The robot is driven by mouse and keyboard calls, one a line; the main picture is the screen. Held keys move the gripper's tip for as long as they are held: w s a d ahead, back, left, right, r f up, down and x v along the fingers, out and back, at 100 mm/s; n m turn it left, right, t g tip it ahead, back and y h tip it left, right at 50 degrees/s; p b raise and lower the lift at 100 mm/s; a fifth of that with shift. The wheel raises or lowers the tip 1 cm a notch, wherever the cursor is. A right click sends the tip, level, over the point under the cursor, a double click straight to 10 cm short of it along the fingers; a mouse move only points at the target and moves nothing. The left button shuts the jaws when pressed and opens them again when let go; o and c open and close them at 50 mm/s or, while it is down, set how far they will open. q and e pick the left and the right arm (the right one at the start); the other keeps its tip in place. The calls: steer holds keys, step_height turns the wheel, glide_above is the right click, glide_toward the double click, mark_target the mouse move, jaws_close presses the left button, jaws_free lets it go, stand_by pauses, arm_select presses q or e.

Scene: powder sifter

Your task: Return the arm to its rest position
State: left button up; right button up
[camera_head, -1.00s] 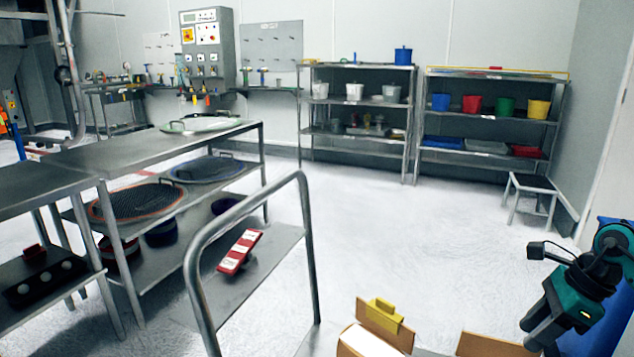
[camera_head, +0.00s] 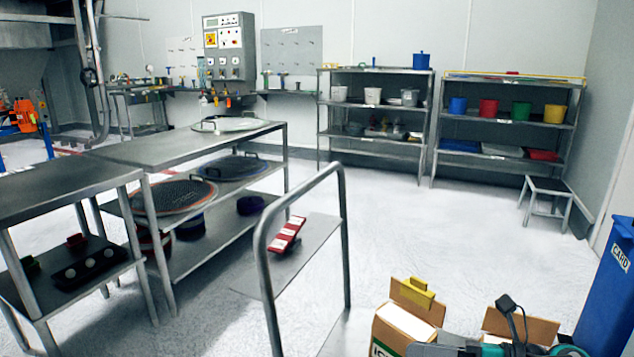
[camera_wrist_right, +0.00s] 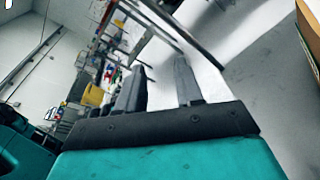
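My right gripper (camera_head: 432,349) is low at the bottom edge of the head view, in front of the open cardboard box (camera_head: 391,337), and is partly cut off. In the right wrist view my right gripper (camera_wrist_right: 162,68) shows two grey fingers standing apart with nothing between them. The teal and black wrist of the same arm shows beside the box in the head view. My left gripper is not in view.
A cart with a tubular handle (camera_head: 345,235) stands in the middle. Steel tables (camera_head: 160,150) are at left, shelves (camera_head: 375,137) at the back, and a blue bin (camera_head: 606,295) and step stool (camera_head: 547,186) at right.

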steer(key=s+a+f+n+t+h, duration=0.2)
steer(key=s+f+n+h, duration=0.45)
steer(key=n, duration=1.15)
steer(key=s+a+f+n+t+h, duration=0.2)
steer(key=s+f+n+h, duration=0.4)
steer(key=n, duration=1.2)
arm_select(q)
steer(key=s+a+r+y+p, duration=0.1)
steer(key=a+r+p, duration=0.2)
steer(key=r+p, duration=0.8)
steer(key=p, duration=0.5)
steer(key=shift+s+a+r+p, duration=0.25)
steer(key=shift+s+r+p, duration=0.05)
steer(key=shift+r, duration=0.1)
arm_select(e)
step_height(320, 180, up, 9)
steer(key=s+d+m, duration=0.1)
steer(key=s+d, duration=0.1)
steer(key=shift+m+g, duration=0.4)
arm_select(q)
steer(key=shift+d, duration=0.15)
arm_select(e)
steer(key=shift+r, duration=0.1)
